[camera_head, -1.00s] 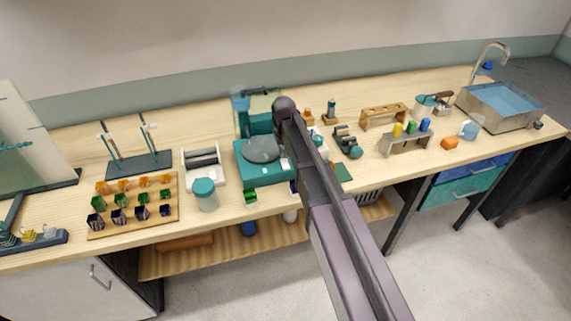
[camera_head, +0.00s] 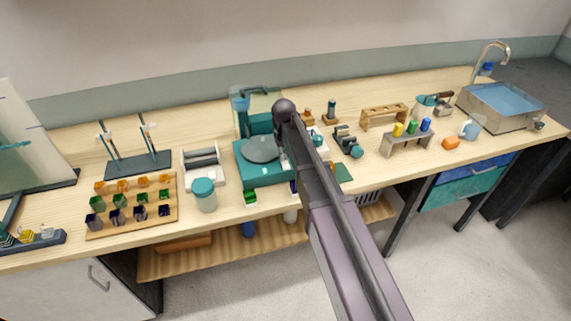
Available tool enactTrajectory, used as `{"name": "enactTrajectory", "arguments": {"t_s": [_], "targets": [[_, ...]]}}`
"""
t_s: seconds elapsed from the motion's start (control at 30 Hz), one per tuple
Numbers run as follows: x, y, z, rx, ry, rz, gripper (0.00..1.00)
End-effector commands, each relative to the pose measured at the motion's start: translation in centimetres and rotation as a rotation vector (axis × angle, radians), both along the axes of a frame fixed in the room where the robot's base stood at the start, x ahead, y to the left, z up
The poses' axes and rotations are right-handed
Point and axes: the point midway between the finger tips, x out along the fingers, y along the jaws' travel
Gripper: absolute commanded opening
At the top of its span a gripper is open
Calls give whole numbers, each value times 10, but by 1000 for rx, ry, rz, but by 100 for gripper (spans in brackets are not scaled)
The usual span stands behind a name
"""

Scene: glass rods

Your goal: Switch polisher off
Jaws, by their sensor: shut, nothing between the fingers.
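The polisher (camera_head: 262,174) is a teal machine with a round grey disc (camera_head: 262,149) on top. It stands on the bench near the middle of the head view. A clear guard (camera_head: 253,98) is at its back. A small pale mark (camera_head: 265,171) shows on its front face; whether it is the switch cannot be told. My arm crosses the polisher's right side. My gripper (camera_head: 283,152) shows only in part beside the arm, over the right edge of the polisher. It appears shut and empty. Contact with the polisher cannot be told.
A white device (camera_head: 203,165) and a teal-lidded jar (camera_head: 204,195) stand close left of the polisher. A wooden block of coloured cubes (camera_head: 132,207) is further left. A small green item (camera_head: 250,197) lies before the polisher. A grey rack (camera_head: 407,143) and sink (camera_head: 500,106) are right.

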Motion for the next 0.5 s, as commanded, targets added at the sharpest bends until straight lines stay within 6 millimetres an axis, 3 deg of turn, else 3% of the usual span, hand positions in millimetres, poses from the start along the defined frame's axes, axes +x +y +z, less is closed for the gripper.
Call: {"name": "enactTrajectory", "arguments": {"t_s": [0.5], "targets": [[0, 0, -6, 0, 0, 0, 0]]}}
